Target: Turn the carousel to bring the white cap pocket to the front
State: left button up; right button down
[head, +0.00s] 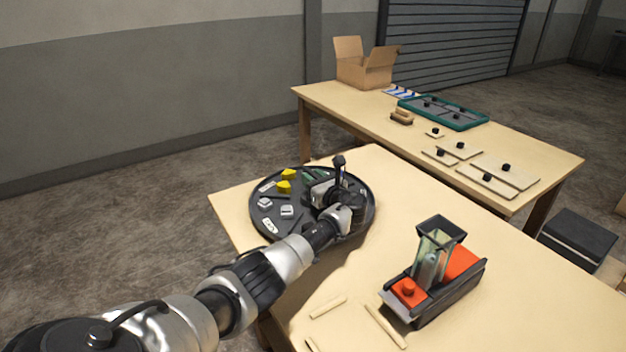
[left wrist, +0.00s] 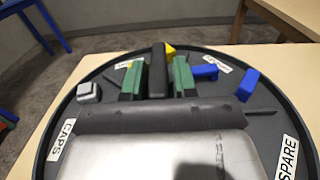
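The carousel (head: 259,219) is a dark round tray at the near table's far left corner, with labelled pockets around its rim. White-grey cap blocks (head: 287,211) sit on its left front part in the head view. In the left wrist view a white cap (left wrist: 88,92) lies at left on the carousel (left wrist: 262,128), near the CAPS label (left wrist: 62,140). Green blocks (left wrist: 183,76), blue blocks (left wrist: 226,83) and a yellow block show along the far side. My left gripper (left wrist: 158,68) is over the carousel; its fingers appear together as one dark bar, with nothing visible between them. My right gripper is not in view.
A black and red device with a clear hopper (head: 435,252) stands right of the carousel. Thin wooden strips (head: 385,326) lie before it. A second table behind holds an open cardboard box (head: 365,70), a teal-edged tray (head: 443,112) and knobbed boards (head: 498,172).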

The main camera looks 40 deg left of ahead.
pick_arm(q)
jog(key=shift+o, duration=1.2)
jog(key=v, duration=1)
jog(key=shift+s+d, duration=0.15)
jog(key=shift+d, duration=0.25)
